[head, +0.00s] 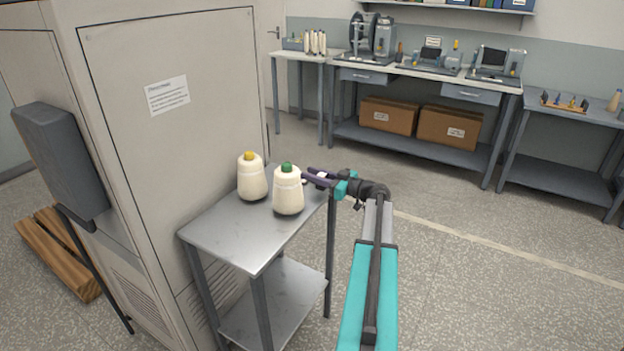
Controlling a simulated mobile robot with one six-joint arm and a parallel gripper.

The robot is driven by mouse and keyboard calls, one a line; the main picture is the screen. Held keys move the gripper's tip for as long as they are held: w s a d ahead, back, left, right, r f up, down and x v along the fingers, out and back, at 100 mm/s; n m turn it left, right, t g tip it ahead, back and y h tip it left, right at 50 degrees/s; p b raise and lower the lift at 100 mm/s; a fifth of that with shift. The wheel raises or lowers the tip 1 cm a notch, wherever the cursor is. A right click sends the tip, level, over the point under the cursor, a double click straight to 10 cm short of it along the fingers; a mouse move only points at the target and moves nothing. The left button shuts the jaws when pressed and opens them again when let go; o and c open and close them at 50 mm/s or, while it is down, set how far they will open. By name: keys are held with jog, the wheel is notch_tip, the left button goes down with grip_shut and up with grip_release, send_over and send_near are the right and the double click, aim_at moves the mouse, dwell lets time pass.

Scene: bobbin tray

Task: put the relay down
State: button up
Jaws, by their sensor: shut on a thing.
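My gripper (310,178) reaches in from the right, over the right edge of a small grey metal side table (225,232). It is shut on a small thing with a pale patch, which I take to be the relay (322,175). The relay is mostly hidden by the dark fingers, and its shape is too small to make out. The fingertips are close beside a cream thread cone with a green top (288,192). I cannot tell whether they touch it.
A cream cone with a yellow top (252,178) stands to the left of the green-topped one. The side table's front top is clear. A large beige cabinet (170,120) stands close at its left. Workbenches (420,75) with machines line the back wall. Open floor lies between.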

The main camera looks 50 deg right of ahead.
jog(key=shift+f, duration=0.75)
jog(key=shift+f, duration=0.1)
jog(key=o, duration=1.1)
jog(key=shift+s, duration=0.2)
jog(key=b+v, duration=0.1)
jog(key=v, duration=1)
jog(key=shift+s+d+b, duration=0.1)
jog(key=shift+s+b, duration=0.2)
jog(key=shift+b, duration=0.05)
jog(key=shift+o, duration=0.2)
